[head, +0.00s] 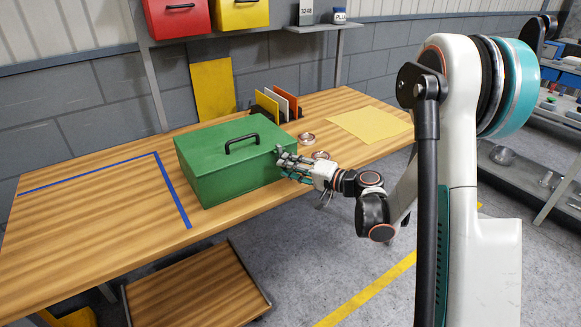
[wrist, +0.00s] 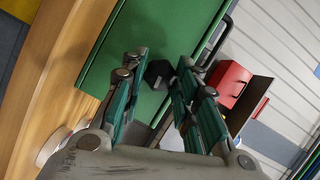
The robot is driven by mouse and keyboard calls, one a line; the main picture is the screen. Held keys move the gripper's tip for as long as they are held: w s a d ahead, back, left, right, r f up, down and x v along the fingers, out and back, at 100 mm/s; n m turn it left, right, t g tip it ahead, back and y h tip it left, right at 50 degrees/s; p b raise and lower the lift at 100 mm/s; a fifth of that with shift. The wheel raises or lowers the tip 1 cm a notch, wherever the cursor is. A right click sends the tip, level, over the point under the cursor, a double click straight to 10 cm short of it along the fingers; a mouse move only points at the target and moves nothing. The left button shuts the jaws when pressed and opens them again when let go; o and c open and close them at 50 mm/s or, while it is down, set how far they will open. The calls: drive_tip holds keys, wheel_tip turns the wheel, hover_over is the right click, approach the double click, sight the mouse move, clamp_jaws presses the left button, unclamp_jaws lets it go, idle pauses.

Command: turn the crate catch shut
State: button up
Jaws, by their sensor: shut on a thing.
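The green crate (head: 235,178) stands on the wooden bench with its lid down and a black handle (head: 241,142) on top. My gripper (head: 285,162) is at the crate's right side, near its top edge. In the wrist view, the green crate (wrist: 140,35) fills the upper middle, and a small dark catch (wrist: 158,73) sits on its face. My gripper (wrist: 161,70) has its two teal-padded fingers on either side of the catch and is shut on it. In the head view the fingers hide the catch. I cannot tell how far it is turned.
Behind the crate stand several upright coloured boards (head: 278,103). Metal rings (head: 306,138) and a yellow sheet (head: 370,124) lie to the right. Blue tape (head: 172,190) marks a clear bench area at left. Red and yellow bins (head: 180,15) sit above.

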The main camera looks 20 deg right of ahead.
drive_tip(key=shift+m+y, duration=0.3)
drive_tip(key=shift+m, duration=0.3)
drive_tip(key=o, duration=1.1)
drive_tip(key=shift+c, duration=0.2)
drive_tip(key=f+v, duration=0.1)
drive_tip(key=v, duration=1.1)
drive_tip(key=shift+r, duration=0.4)
